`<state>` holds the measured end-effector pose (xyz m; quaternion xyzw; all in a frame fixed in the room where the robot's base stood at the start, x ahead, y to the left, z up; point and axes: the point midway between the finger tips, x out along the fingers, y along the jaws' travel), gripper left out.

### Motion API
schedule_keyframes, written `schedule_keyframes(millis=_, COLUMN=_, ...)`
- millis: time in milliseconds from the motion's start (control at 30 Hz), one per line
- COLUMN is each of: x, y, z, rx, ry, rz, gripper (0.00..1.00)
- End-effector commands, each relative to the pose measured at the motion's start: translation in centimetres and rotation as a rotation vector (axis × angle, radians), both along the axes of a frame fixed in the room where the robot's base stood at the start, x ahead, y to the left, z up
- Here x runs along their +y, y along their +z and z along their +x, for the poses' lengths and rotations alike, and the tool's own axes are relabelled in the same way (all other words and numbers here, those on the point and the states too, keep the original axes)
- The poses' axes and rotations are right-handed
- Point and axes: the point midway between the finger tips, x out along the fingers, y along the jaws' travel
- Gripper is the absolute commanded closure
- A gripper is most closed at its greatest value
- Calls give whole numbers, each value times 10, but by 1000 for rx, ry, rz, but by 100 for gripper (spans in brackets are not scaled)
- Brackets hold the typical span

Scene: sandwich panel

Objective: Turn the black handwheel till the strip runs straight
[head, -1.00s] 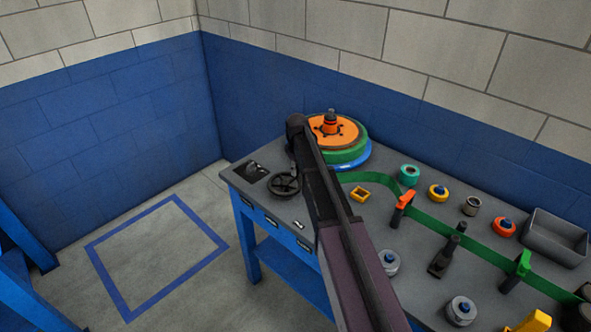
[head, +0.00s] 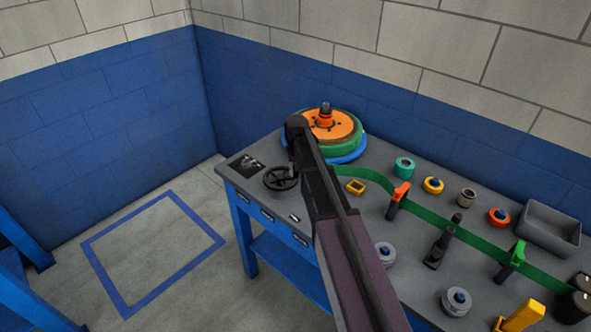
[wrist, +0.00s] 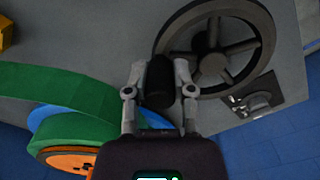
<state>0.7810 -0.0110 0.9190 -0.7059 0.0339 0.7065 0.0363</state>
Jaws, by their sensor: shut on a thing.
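The black handwheel (head: 281,178) lies on the near left part of the bench, partly hidden by my arm. In the wrist view the wheel (wrist: 262,45) shows its spokes and hub, with a black upright knob (wrist: 158,78) at its rim. My gripper (wrist: 158,90) is shut on this knob, one finger on each side. The green strip (head: 460,228) leaves the reel (head: 345,148) with its orange top, bends near the orange-topped guide (head: 398,197), and runs on past the green-topped guide (head: 511,262). The strip also shows in the wrist view (wrist: 60,85).
A dark panel (head: 247,163) sits left of the wheel. A small yellow frame (head: 356,187), several coloured rolls and a grey bin (head: 550,232) stand on the bench. A black post (head: 440,247) stands close to the strip.

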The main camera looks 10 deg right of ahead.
Motion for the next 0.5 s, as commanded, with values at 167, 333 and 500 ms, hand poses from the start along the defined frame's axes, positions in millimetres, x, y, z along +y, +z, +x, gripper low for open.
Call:
schedule_keyframes(millis=167, x=1, y=0, z=-4, rx=1, ry=-56, rz=0, gripper=100)
schedule_keyframes(millis=333, x=1, y=0, z=-4, rx=0, ry=-76, rz=-1, gripper=100)
schedule_keyframes(millis=500, x=1, y=0, z=-4, rx=0, ry=-77, rz=-1, gripper=100)
